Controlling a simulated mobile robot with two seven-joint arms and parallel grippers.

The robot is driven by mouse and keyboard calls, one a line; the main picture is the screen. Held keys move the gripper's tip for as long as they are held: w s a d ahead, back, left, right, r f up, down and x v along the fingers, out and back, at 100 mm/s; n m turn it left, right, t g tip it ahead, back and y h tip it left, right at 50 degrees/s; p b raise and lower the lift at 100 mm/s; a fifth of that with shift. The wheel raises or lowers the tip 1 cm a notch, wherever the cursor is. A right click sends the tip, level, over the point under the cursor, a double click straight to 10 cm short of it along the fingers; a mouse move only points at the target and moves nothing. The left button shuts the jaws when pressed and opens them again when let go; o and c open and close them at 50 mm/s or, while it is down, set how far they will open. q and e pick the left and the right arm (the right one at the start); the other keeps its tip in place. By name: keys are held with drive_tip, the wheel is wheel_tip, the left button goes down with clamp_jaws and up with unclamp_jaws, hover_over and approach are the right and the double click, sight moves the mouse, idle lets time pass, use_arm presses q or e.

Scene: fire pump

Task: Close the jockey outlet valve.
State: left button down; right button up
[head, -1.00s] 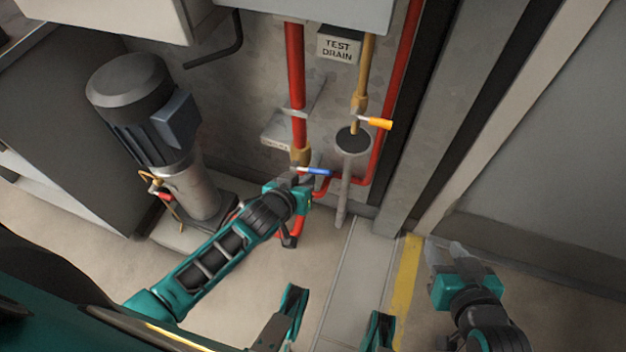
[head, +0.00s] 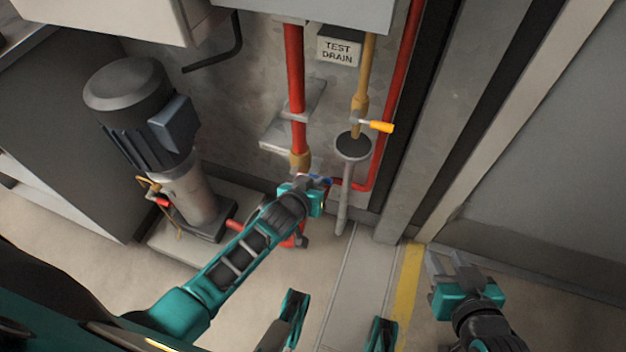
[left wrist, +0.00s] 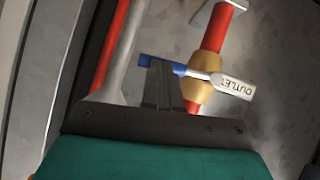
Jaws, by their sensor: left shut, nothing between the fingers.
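The jockey outlet valve's lever, with a blue grip (head: 326,181), is mostly hidden behind my left gripper in the head view. In the left wrist view the blue grip (left wrist: 148,61) joins a silver lever at a brass valve body (left wrist: 203,88) on a red pipe. A white tag (left wrist: 233,88) reading OUTLET is beside it. My left gripper (head: 314,180) is shut and empty, its fingertips overlapping the blue grip in the wrist view; contact is unclear. My right gripper (head: 446,258) is open and empty over the floor at right.
A grey pump motor (head: 140,110) stands at left. A yellow-handled valve (head: 376,126) is above a drain funnel (head: 352,146) with its pipe, right of my left gripper. A TEST DRAIN sign (head: 338,48) is above. The floor between my arms is clear.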

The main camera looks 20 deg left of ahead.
use_arm(q)
drive_tip(key=shift+d+f, duration=0.1)
drive_tip(key=shift+f, duration=0.25)
use_arm(e)
drive_tip(key=shift+r, duration=0.1)
